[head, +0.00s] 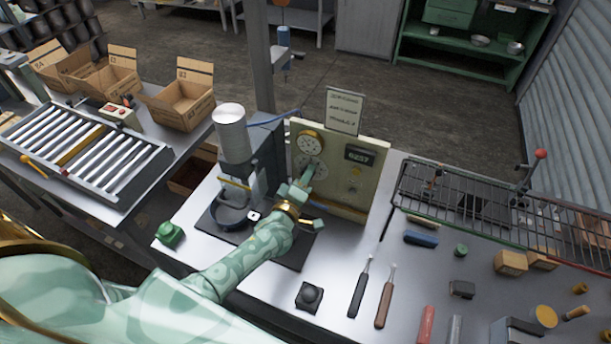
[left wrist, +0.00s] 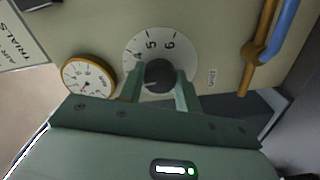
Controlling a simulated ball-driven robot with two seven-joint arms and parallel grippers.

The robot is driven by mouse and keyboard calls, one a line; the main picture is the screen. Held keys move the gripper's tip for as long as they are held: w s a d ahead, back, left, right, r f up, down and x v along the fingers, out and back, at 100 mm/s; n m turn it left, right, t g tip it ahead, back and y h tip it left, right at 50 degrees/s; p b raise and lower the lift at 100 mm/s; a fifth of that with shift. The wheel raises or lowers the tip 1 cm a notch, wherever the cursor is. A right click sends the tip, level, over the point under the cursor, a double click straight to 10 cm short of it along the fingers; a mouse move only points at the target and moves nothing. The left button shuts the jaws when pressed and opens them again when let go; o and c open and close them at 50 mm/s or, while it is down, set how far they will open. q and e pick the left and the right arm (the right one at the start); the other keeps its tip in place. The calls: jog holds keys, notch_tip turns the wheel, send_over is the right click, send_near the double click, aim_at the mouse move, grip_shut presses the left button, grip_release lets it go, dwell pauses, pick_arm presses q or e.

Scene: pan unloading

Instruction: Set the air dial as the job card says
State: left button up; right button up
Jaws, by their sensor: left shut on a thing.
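The cream panel (head: 372,185) stands on the bench in the head view. Its white air dial (head: 321,163) is partly hidden by my left gripper (head: 305,178). In the left wrist view, the dial's white face (left wrist: 178,40) shows the numbers 5 and 6 around a black knob (left wrist: 159,73). My left gripper (left wrist: 160,92) is shut on this knob, one finger on each side. I cannot tell the exact setting. The job card (head: 344,111) stands at the panel's top; its text is too small to read. My right gripper is not in view.
A round gauge (head: 309,143) sits above the dial, and a digital display (head: 359,155) is to its right. A grey press (head: 232,140) stands close left of the panel. A wire rack (head: 480,205) and loose tools lie to the right.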

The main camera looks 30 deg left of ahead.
pick_arm(q)
jog(key=shift+f+m, duration=0.1)
jog(key=shift+m, duration=0.4)
jog(key=o, duration=1)
jog(key=shift+c, duration=0.2)
jog(key=s+d, duration=0.1)
jog(key=s, duration=1.5)
jog(key=shift+s, duration=0.2)
